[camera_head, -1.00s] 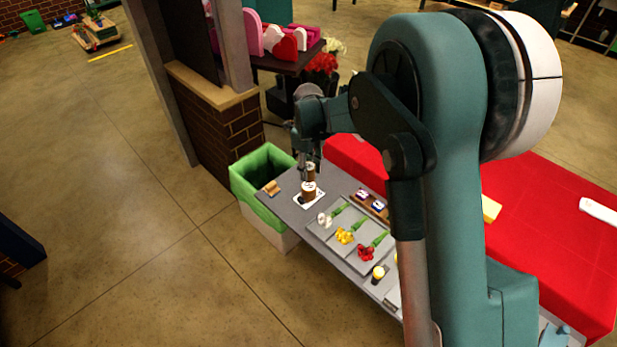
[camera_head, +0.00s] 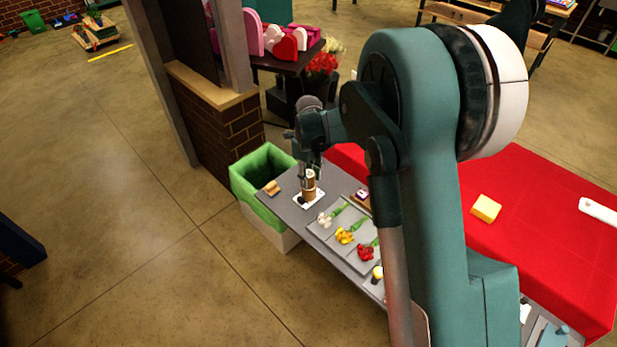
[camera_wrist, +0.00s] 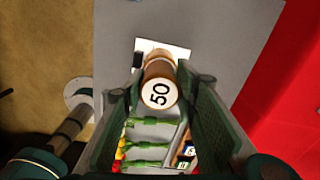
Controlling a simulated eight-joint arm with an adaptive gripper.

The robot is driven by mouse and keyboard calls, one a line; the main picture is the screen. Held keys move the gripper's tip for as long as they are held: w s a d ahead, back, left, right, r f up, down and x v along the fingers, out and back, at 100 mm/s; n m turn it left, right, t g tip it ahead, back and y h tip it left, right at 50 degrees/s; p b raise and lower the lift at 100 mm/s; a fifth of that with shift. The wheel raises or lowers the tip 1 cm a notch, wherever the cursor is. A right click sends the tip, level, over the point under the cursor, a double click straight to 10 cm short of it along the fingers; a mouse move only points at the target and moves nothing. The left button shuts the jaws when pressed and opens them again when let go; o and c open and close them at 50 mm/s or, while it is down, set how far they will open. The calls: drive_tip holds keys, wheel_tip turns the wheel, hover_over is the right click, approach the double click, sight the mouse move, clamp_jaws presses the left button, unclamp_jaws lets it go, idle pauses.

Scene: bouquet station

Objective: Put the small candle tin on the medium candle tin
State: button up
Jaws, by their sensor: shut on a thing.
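The small candle tin (camera_wrist: 159,93), with a white lid marked 50, is between the fingers of my gripper (camera_wrist: 160,98) in the wrist view. In the head view my gripper (camera_head: 309,174) is shut on this small brown tin (camera_head: 310,177) at the far end of the grey table. The medium candle tin (camera_head: 309,190) is directly below it on a white card (camera_head: 298,198), and part of it (camera_wrist: 158,56) shows past the small tin in the wrist view. The two tins look lined up as one column; whether they touch is not clear.
A green-lined bin (camera_head: 240,188) stands left of the table, and a small tan object (camera_head: 271,187) lies near that edge. Trays with white (camera_head: 324,219), yellow (camera_head: 344,236) and red flowers (camera_head: 365,253) lie nearby. A tray (camera_head: 360,200) holding small items is right of the card.

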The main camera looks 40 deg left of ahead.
sight(309, 173)
drive_tip(key=shift+f, duration=0.2)
drive_tip(key=o, duration=0.9)
drive_tip(key=shift+r, duration=0.25)
wheel_tip(309, 173, up, 12)
drive_tip(key=shift+f+b, duration=0.1)
drive_tip(key=shift+b, duration=0.2)
idle(0.4)
idle(0.4)
